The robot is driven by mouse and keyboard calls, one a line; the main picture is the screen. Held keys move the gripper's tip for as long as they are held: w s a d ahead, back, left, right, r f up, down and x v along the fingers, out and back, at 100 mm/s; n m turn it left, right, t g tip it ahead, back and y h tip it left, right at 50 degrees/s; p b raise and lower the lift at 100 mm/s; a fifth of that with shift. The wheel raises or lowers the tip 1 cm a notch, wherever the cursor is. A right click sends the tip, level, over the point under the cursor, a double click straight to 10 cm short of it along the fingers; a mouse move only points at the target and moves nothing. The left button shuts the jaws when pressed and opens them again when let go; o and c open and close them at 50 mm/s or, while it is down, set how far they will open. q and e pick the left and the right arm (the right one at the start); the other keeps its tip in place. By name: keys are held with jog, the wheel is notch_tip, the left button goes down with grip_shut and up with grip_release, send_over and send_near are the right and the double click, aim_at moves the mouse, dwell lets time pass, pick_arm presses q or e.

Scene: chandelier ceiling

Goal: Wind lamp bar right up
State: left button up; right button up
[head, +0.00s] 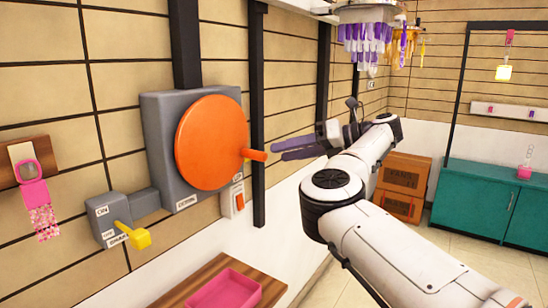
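A grey wall box (158,130) carries a large round orange disc (205,143), with a short orange handle (254,155) sticking out at its right side. My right gripper (277,149) points left toward this handle. Its two dark purple fingers show separately and look open, with nothing between them. The fingertips are just right of the handle and seem apart from it. A hanging lamp fitting with purple and white pendants (366,38) is at the top, partly cut off. Orange pieces (402,42) hang beside it. My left gripper is out of view.
A small grey box with a yellow lever (138,238) is left of the disc, and a switch (233,200) is below it. A pink tray (225,290) lies on a wooden shelf below. Cardboard boxes (402,185) and a green cabinet (475,200) stand behind my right arm.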

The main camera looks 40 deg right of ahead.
jog(key=shift+s+d+r, duration=0.1)
jog(key=shift+s+d, duration=0.05)
jog(key=shift+s, duration=0.1)
